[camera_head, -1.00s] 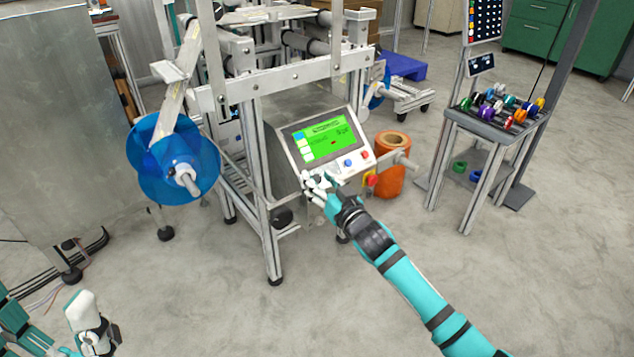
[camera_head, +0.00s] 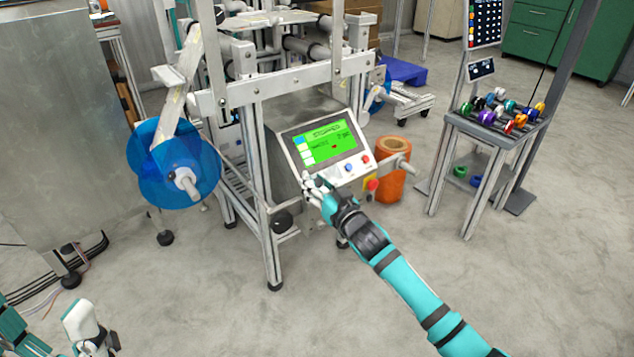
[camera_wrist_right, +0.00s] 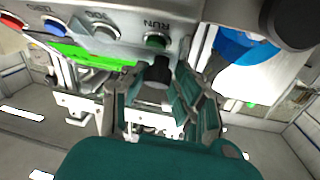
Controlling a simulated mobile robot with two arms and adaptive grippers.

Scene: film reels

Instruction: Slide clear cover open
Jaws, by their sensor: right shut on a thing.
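My right gripper (camera_head: 318,187) is at the lower left edge of the control panel (camera_head: 361,172) on the machine's front. In the right wrist view its fingers (camera_wrist_right: 160,100) are closed around a small dark piece (camera_wrist_right: 154,73) just beside the green RUN button (camera_wrist_right: 155,41). Whether that piece touches the button I cannot tell. My left gripper (camera_head: 84,322) is at the lower left, partly out of the frame, away from the machine; its jaws are unclear. I cannot make out a clear cover in either view.
The panel has a green screen (camera_head: 325,143). A blue translucent reel (camera_head: 178,172) is on the machine's left, an orange roll (camera_head: 391,168) to the right of the panel. A stand with coloured spools (camera_head: 505,117) is farther right. The front floor is open.

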